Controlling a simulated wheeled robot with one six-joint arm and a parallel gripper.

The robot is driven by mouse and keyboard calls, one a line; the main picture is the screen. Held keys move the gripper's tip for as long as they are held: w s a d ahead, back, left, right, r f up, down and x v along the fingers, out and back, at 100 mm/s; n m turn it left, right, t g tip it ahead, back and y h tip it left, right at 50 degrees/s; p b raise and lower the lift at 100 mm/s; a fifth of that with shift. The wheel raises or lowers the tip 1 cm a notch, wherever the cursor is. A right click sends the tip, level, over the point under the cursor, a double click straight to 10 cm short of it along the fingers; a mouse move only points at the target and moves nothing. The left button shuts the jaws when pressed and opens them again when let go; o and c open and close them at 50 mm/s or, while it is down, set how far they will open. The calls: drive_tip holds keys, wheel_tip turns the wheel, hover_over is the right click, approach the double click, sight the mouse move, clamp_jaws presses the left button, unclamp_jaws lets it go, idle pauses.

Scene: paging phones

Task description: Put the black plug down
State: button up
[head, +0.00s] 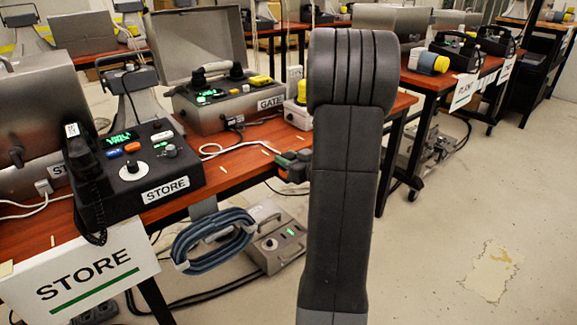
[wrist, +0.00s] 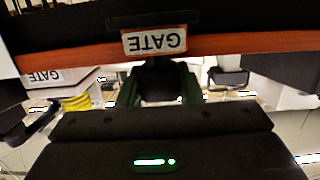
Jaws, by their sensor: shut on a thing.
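My gripper (wrist: 160,92) shows in the wrist view, its two dark green fingers shut on a dark block, the black plug (wrist: 159,74). The plug's outline is hard to make out against the dark parts around it. A white GATE label (wrist: 155,42), upside down, shows just above it on an orange-brown strip. In the head view my grey arm stands in front of the scene. A dark part with orange on it, beside the arm near the table edge, seems to be my gripper (head: 293,165); the plug is not clear there.
The GATE console (head: 225,105) sits on the wooden table, with a second GATE label (wrist: 45,77) in the wrist view. The STORE console (head: 135,165) is nearer at left. A blue cable coil (head: 213,240) hangs at the table's front edge. The floor at right is clear.

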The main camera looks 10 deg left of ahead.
drive_tip(key=shift+f, duration=0.35)
drive_tip(key=shift+f, duration=0.1)
drive_tip(key=shift+f, duration=0.3)
drive_tip(key=o, duration=1)
drive_tip(key=shift+r, duration=0.1)
drive_tip(key=shift+r, duration=0.3)
drive_tip(key=shift+s+d+r, duration=0.15)
drive_tip(key=shift+s+d, duration=0.05)
drive_tip(key=shift+d, duration=0.15)
drive_tip(key=p+v, duration=0.3)
drive_tip(key=v, duration=0.8)
drive_tip(key=shift+s, duration=0.15)
